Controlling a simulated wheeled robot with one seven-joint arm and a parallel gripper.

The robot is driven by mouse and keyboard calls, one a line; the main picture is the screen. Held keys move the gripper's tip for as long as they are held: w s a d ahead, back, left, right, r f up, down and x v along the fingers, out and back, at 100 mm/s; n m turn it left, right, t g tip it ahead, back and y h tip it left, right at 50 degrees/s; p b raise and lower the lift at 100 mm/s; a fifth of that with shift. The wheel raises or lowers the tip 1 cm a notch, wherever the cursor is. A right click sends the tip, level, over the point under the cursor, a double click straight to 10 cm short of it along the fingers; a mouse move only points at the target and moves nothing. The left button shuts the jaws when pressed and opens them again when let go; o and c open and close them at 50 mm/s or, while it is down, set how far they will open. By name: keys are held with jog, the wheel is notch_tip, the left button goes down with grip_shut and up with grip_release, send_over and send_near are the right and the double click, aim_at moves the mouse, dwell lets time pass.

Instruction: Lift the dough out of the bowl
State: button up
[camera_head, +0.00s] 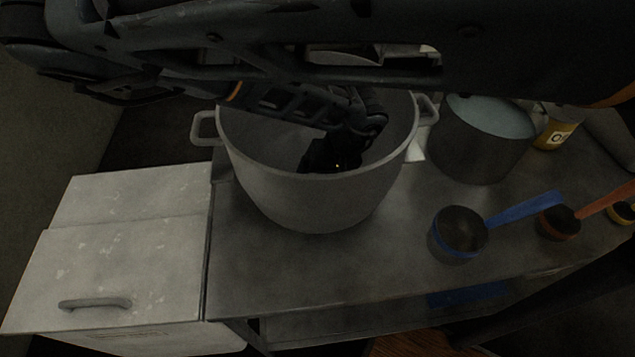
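A large grey two-handled bowl (318,205), shaped like a pot, stands upright on the metal counter. My arm crosses the top of the view and reaches down into it. My gripper (335,165) is inside the bowl, dark and low behind the near rim. Its fingertips are hidden by the rim and shadow, so I cannot see whether they are open or shut. No dough is visible; the bottom of the bowl is out of sight.
A grey metal pot (478,150) stands right of the bowl, with a yellow-labelled jar (556,135) behind. A blue-handled measuring cup (458,236) and an orange-handled one (558,224) lie in front. A white lidded chest (115,250) is at left. The counter (300,270) before the bowl is clear.

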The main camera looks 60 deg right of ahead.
jog(key=c, duration=1.2)
jog(key=shift+r, duration=0.1)
notch_tip(320, 180, up, 9)
jog(key=shift+r+b, duration=0.2)
jog(key=shift+b, duration=0.3)
jog(key=shift+r+p, duration=1.3)
jog(key=shift+r, duration=0.3)
jog(key=shift+r, duration=0.1)
jog(key=shift+r+b, duration=0.3)
jog(key=shift+r, duration=1.6)
jog(key=shift+r, duration=2)
